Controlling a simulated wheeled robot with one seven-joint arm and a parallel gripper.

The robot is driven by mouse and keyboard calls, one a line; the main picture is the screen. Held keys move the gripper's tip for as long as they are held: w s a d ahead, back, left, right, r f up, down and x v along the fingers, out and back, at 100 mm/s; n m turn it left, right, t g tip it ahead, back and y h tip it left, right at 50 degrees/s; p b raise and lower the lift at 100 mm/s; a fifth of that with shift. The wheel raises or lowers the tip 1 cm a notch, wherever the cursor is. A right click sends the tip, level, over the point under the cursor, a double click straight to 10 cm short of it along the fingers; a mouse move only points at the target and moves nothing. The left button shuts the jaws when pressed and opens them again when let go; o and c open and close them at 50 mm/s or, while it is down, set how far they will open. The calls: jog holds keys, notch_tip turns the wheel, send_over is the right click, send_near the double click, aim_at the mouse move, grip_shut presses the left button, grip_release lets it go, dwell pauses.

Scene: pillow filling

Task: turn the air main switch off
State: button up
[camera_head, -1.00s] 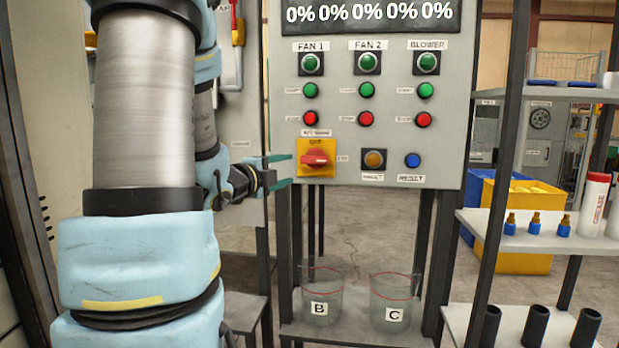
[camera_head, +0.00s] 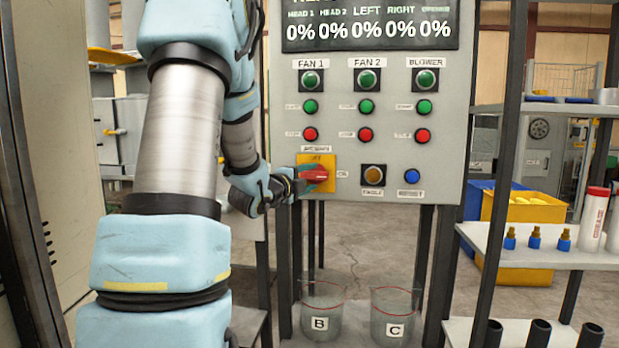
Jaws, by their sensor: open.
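The air main switch is a red rotary knob (camera_head: 319,175) on a yellow plate (camera_head: 317,159), low on the left of the grey control panel (camera_head: 462,150). The knob's handle lies roughly horizontal, close to the small label on its right. My gripper (camera_head: 306,177) is at the knob's left side, its teal fingers reaching over the plate's left part. The fingers look open, on or around the knob's left end; I cannot tell whether they touch it. The fingers hide part of the knob and plate.
Push buttons and lamps sit above the switch, with an amber button (camera_head: 373,174) and a blue button (camera_head: 412,176) to its right. Beakers B (camera_head: 322,309) and C (camera_head: 393,313) stand below the panel. A shelf (camera_head: 540,241) with bottles is on the right.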

grip_shut()
dwell(0.4)
